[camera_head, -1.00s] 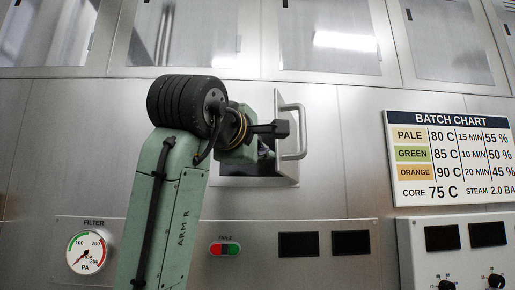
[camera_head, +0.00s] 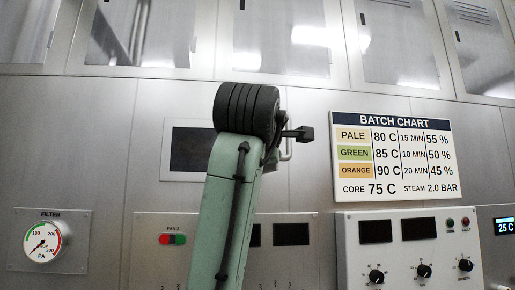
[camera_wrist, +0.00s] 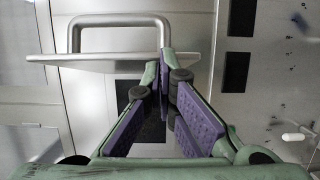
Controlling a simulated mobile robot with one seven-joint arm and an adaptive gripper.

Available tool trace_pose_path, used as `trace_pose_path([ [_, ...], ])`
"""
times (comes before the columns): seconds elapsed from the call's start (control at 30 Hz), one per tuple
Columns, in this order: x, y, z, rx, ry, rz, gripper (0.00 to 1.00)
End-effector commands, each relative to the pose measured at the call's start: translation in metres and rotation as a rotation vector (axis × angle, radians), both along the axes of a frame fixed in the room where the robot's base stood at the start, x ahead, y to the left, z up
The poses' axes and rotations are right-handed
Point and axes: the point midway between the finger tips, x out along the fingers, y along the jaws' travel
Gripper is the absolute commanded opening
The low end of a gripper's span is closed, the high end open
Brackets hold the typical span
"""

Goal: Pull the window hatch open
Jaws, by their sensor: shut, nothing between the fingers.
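The window hatch (camera_wrist: 90,62) shows nearly edge-on in the wrist view, as a thin metal plate standing out from the wall. Its grey bar handle (camera_wrist: 120,20) is on the plate's far side. In the head view only part of the handle (camera_head: 287,150) shows to the right of my arm. The dark hatch opening (camera_head: 188,148) is left of my arm, partly covered by it. My gripper (camera_wrist: 165,75), with purple pads, is shut and empty. Its tips are close to the plate on the side away from the handle; I cannot tell whether they touch. The head view hides the fingers.
A control panel (camera_head: 400,270) with knobs and displays juts out at the lower right, under the batch chart (camera_head: 395,157). A filter gauge (camera_head: 42,241) is at the lower left.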

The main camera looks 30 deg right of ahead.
Motion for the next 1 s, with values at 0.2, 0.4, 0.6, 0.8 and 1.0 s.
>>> trace_pose_path([
  [0.2, -0.002, -0.013, 0.0, 0.0, 0.0, -0.001, 0.0],
  [0.4, -0.002, -0.016, 0.0, 0.001, -0.001, 0.0, 0.0],
  [0.6, -0.002, -0.016, 0.0, 0.001, -0.001, 0.0, 0.0],
  [0.8, -0.002, -0.016, 0.0, 0.001, -0.001, 0.0, 0.0],
  [1.0, 0.0, -0.016, 0.0, 0.0, 0.0, 0.001, 0.0],
])
